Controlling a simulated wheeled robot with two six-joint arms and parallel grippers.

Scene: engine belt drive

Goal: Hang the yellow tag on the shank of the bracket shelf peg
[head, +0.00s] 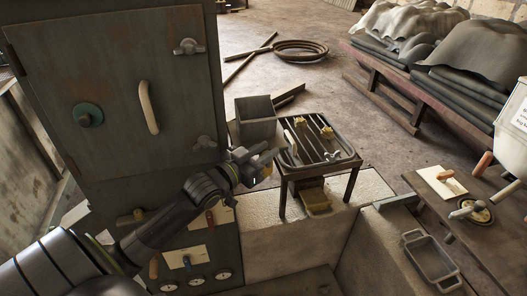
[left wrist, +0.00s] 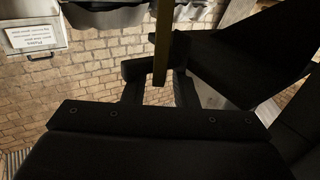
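My left gripper (head: 258,162) is in front of the cabinet's right edge, left of the small rack table. A little yellow shows at its fingertips in the head view. In the left wrist view a narrow yellow strip, the yellow tag seen edge-on (left wrist: 161,45), stands between the two dark fingers (left wrist: 158,70), which look closed on it. The tag's hole is not visible. I cannot make out the bracket shelf peg or its shank in either view; the arm and gripper may cover it. My right gripper is in neither view.
A grey open box (head: 256,108) stands just behind the gripper. A low table with a slatted tray (head: 345,160) and small yellow pieces stands to its right. The green-grey cabinet (head: 115,60) rises at left. A wooden bench (head: 440,205) stands at right.

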